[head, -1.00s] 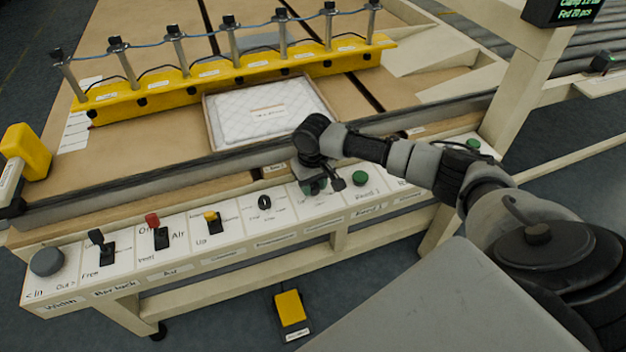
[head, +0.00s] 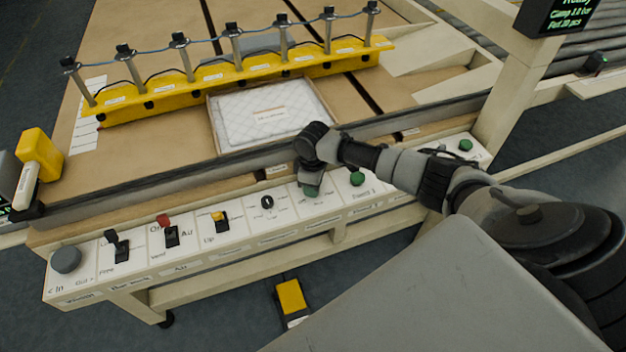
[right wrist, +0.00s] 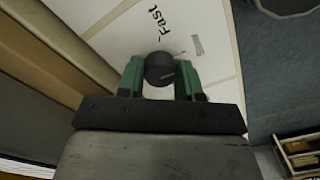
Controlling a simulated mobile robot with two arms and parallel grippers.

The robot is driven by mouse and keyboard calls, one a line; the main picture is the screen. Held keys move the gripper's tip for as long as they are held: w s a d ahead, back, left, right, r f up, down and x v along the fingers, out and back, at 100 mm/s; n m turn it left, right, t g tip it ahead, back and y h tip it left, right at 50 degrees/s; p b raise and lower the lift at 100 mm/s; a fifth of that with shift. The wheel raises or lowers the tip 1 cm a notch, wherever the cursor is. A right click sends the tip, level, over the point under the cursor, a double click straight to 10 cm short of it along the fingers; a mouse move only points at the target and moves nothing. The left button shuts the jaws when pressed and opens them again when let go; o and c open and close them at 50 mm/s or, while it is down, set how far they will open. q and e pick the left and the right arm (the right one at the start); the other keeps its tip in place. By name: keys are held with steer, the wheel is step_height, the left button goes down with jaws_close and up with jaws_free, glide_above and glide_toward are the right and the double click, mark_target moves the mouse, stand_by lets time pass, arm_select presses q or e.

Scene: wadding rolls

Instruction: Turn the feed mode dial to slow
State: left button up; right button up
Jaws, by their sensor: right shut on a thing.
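The feed mode dial (right wrist: 160,68) is a dark round knob on a white panel in the right wrist view. The word "Fast" is printed beside it, with a smaller label, too faint to read, to the right. The green fingers of my right gripper (right wrist: 160,80) stand on both sides of the knob and are shut on it. A faint pale line shows on the knob; its exact direction is hard to tell. In the head view my right gripper (head: 311,190) reaches down onto the control panel and hides the dial. My left gripper is not in view.
The control panel has a grey knob (head: 66,260), a black lever (head: 118,245), a red-topped switch (head: 165,225), a yellow-topped switch (head: 220,220), a small black dial (head: 267,202) and a green button (head: 357,179). Behind lies a quilted pad (head: 265,115) below a yellow clamp bar (head: 240,75).

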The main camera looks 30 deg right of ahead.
steer(key=shift+n, duration=0.7)
steer(key=o, duration=0.9)
steer(key=shift+r, duration=0.1)
step_height(320, 180, up, 11)
steer(key=shift+f, duration=0.15)
